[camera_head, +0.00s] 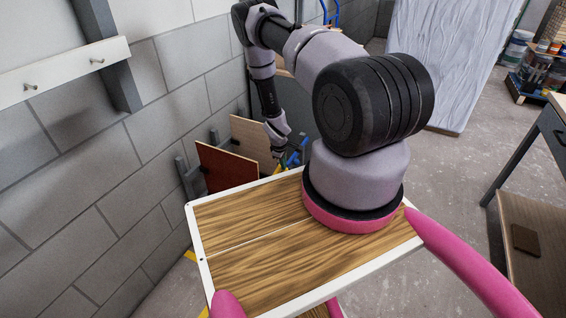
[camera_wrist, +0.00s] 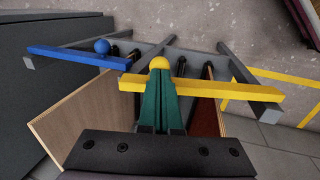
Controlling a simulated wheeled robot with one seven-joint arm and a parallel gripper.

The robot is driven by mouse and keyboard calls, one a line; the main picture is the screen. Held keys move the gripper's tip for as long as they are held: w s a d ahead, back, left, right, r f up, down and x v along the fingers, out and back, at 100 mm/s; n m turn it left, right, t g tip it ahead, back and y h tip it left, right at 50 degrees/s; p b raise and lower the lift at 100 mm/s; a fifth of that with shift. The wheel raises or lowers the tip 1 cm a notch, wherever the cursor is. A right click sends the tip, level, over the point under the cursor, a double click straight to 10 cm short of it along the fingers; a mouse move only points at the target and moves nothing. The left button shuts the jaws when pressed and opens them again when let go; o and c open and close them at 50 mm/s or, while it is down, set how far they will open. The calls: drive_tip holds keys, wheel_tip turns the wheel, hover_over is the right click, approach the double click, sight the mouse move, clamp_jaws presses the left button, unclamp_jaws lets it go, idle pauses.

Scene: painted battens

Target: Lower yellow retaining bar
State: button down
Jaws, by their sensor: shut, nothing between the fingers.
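The yellow retaining bar (camera_wrist: 230,92) lies across the middle of the wrist view, roughly level. A yellow ball knob (camera_wrist: 159,62) shows just beyond my fingertips. My gripper (camera_wrist: 159,74) has green fingers, shut together and empty. They overlap the bar near its left end and hide part of it. I cannot tell whether they touch the bar or knob. In the head view my gripper (camera_head: 280,153) is low beside the rack, small and partly hidden, with a bit of yellow (camera_head: 278,170) below it.
A blue bar (camera_wrist: 75,56) with a blue knob (camera_wrist: 102,46) lies at the left. Grey rack rails (camera_wrist: 246,72) run behind the bars. A tan board (camera_wrist: 85,115) and a red-brown board (camera_wrist: 208,117) stand in the rack. A block wall (camera_head: 75,170) is close at the left.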

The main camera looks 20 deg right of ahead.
drive_tip(key=shift+w+d+f+g+y, duration=0.2)
drive_tip(key=shift+f+g+y, duration=0.2)
drive_tip(key=shift+f, duration=0.45)
drive_tip(key=shift+w+d+f+g+y, duration=0.15)
drive_tip(key=shift+d+f+g+y, duration=0.2)
drive_tip(key=shift+f, duration=0.45)
drive_tip(key=shift+w+d+f+g+y, duration=0.1)
drive_tip(key=shift+w+f+g+y, duration=0.25)
drive_tip(key=shift+f, duration=0.5)
drive_tip(key=shift+s, duration=0.15)
drive_tip(key=shift+s+f, duration=0.1)
drive_tip(key=shift+d, duration=0.1)
wheel_tip(320, 180, up, 14)
drive_tip(key=shift+r, duration=0.2)
